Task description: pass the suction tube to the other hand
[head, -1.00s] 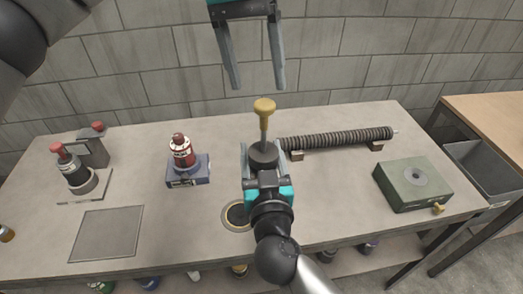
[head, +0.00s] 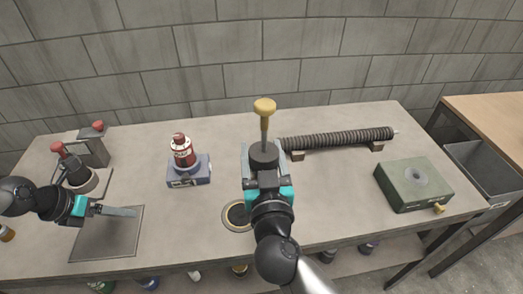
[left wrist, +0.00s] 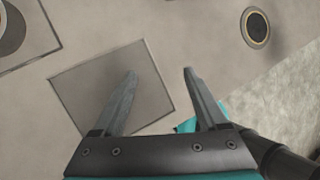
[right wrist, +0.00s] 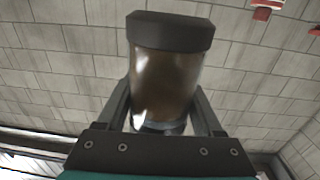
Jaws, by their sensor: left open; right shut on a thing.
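The suction tube appears to be the held piece, with a dark round collar (head: 264,155) and a brass stem with a yellow knob (head: 264,106) pointing up. In the right wrist view its brownish, see-through body (right wrist: 165,85) stands between the fingers under the dark collar. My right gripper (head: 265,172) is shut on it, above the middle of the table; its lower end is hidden. My left gripper (head: 125,211) is open and empty over the grey square plate (head: 105,240) at the front left, far from the tube. Its spread fingers (left wrist: 160,73) show in the left wrist view.
A ribbed hose (head: 335,139) lies on two small blocks behind right. A green box (head: 412,184) stands at the right. A red bottle (head: 183,152) sits on a blue stand (head: 188,178). A dark ring (head: 236,215) lies in the tabletop near my right gripper.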

